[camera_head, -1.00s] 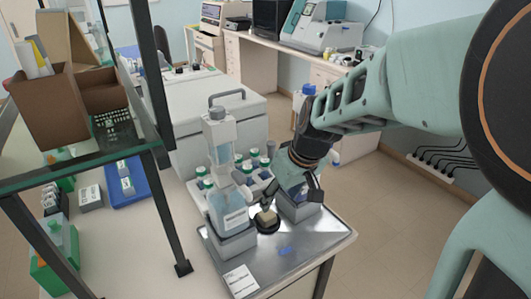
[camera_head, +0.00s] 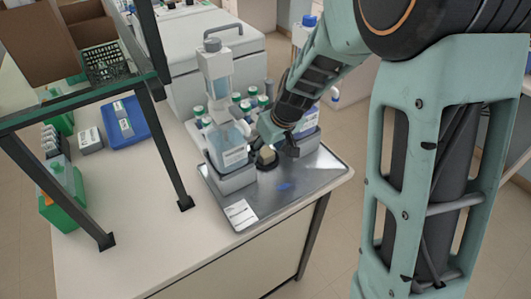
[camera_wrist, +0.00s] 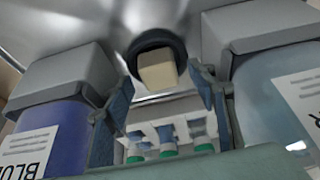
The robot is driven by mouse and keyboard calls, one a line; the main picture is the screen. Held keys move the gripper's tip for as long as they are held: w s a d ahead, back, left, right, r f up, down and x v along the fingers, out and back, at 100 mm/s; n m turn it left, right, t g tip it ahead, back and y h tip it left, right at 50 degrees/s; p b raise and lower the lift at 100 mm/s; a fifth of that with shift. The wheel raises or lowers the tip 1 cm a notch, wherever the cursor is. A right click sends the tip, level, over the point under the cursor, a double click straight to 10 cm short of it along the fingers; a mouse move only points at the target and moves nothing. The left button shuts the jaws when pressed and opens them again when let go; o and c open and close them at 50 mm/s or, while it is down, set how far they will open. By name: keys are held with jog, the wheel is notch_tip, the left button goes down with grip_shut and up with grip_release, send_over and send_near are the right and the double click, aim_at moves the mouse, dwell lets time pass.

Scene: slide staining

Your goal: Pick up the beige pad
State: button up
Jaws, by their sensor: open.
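The beige pad (camera_head: 267,153) is a small block in a dark round holder (camera_head: 266,165) on the metal tray (camera_head: 300,179). In the wrist view the pad (camera_wrist: 158,72) sits at the holder's rim (camera_wrist: 143,39), beyond my fingertips. My gripper (camera_head: 279,142) is just above and beside the pad in the head view. In the wrist view my gripper (camera_wrist: 161,95) is open, with one finger on each side of the pad's line and nothing between them. The pad looks apart from both fingers.
A clear bottle with pale blue liquid (camera_head: 227,143) in a grey block stands close left of the pad. A dark blue bottle (camera_wrist: 55,125) in another block flanks the other side. Green-capped bottles (camera_wrist: 168,150) stand behind. A shelf frame (camera_head: 165,150) rises at left.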

jog(key=shift+f, duration=0.2)
jog(key=c, duration=1)
jog(key=shift+r, duration=0.1)
